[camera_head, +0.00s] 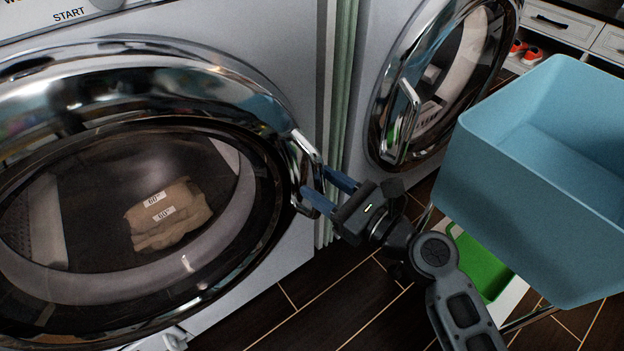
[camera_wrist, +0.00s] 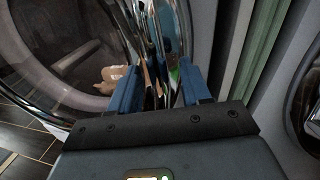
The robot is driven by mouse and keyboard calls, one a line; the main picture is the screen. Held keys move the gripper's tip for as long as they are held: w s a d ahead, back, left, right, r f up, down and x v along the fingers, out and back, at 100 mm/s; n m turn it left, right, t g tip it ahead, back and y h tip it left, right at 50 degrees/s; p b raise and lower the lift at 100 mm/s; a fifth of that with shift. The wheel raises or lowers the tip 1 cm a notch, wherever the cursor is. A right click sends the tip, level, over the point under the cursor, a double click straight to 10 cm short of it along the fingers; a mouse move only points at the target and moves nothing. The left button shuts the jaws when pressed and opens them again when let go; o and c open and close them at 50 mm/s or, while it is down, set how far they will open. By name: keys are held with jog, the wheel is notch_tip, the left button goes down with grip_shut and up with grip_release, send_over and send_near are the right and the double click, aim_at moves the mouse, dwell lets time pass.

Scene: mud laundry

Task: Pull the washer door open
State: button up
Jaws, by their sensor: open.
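The washer door (camera_head: 225,90) is a large round chrome ring with dark glass, at the left in the head view. It looks closed against the white washer front. Its chrome handle (camera_head: 304,150) is on the right side of the ring. My gripper (camera_head: 325,190) is at the handle, its blue fingers pointing at the door. In the wrist view the two blue fingers (camera_wrist: 155,88) are apart, with the chrome handle (camera_wrist: 158,45) running between them. Whether a finger touches the handle cannot be told. A beige folded bundle (camera_head: 168,215) shows behind the glass.
A second machine with a chrome round door (camera_head: 385,85) stands to the right, past a narrow gap with green cloth (camera_head: 340,90). A blue bin (camera_head: 540,150) stands at the right, near my arm. Dark floor tiles (camera_head: 330,305) are clear in front of the washer.

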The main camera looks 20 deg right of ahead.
jog(key=shift+x, duration=1.5)
grip_shut()
